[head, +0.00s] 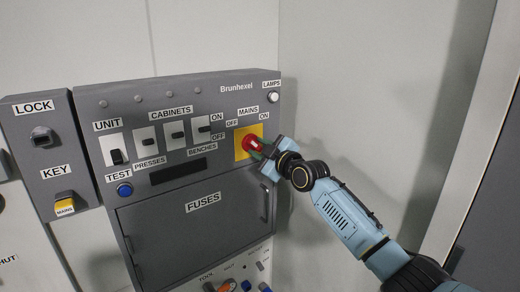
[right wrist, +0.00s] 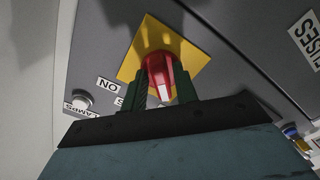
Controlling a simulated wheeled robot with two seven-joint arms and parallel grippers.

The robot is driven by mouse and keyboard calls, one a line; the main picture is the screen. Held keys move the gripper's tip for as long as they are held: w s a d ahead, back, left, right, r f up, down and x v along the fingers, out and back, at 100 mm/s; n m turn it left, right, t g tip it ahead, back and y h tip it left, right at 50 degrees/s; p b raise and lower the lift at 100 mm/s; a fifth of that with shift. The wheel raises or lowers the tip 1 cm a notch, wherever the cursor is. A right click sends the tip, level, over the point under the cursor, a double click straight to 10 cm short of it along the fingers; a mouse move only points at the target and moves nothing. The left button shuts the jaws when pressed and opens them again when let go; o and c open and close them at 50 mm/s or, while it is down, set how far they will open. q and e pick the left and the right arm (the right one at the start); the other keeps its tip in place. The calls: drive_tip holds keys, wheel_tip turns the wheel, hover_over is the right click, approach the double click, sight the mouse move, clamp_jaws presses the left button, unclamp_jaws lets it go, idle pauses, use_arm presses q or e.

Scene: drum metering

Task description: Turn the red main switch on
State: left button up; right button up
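The red main switch (head: 253,144) is a rotary knob on a yellow plate (head: 240,152), at the upper right of the grey panel. An OFF label (head: 232,123) is at the plate's upper left and an ON label (head: 263,115) is above its right side. My right gripper (head: 262,152) is at the knob from the right. My left gripper is out of view.
A white lamp button (head: 273,97) is just above the switch. Left of it are cabinet switches (head: 175,134), a blue button (head: 125,190) and the fuse door (head: 190,235) with its handle (head: 265,203). A lock and key unit (head: 45,150) is at far left. Bare wall lies right.

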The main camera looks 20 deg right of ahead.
clamp_jaws()
drive_tip(key=shift+m, duration=0.3)
drive_tip(key=m, duration=0.3)
drive_tip(key=shift+a+f+m, duration=0.1)
drive_tip(key=shift+m, duration=0.2)
drive_tip(key=m, duration=0.3)
drive_tip(key=shift+m+p, duration=0.3)
drive_tip(key=shift+p, duration=0.1)
drive_tip(key=m, duration=0.2)
drive_tip(key=m+p, duration=0.1)
drive_tip(key=m, duration=0.2)
drive_tip(key=shift+s+a, duration=0.1)
drive_tip(key=shift+a, duration=0.1)
drive_tip(key=m+p, duration=0.1)
drive_tip(key=m, duration=0.4)
drive_tip(key=shift+a+p, duration=0.1)
drive_tip(key=shift+p, duration=0.3)
